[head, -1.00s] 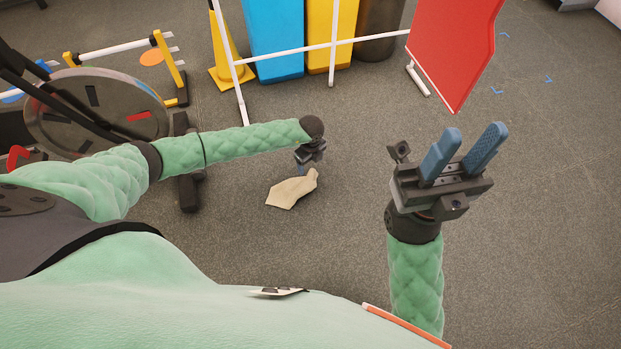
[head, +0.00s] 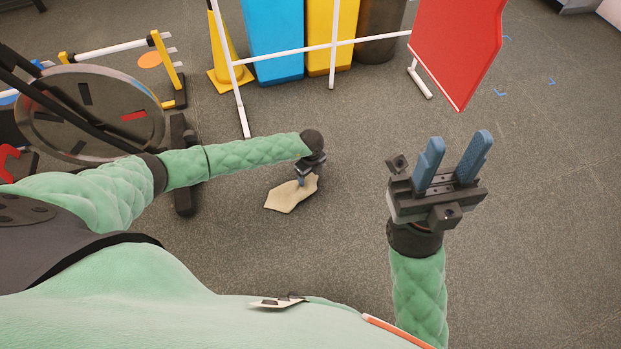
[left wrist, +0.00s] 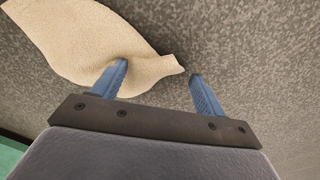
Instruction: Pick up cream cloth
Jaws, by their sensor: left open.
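The cream cloth (head: 288,196) lies crumpled on the grey floor ahead of me in the head view. It also shows in the left wrist view (left wrist: 95,40), with a narrow corner reaching to the right between the fingers. My left gripper (head: 304,181) points down at the cloth's upper right part. In the left wrist view my left gripper (left wrist: 158,80) is open, one blue finger over or against the cloth, the other right of its tip. I cannot tell whether the fingers touch it. My right gripper (head: 455,158) is open and empty, raised at the right.
A white rail frame (head: 290,55) stands behind the cloth, with a blue bin (head: 274,40), a yellow bin (head: 330,35) and a yellow cone (head: 225,60) beyond. A red panel (head: 455,50) stands at the back right. Weight plates (head: 90,113) are at left. Floor around the cloth is clear.

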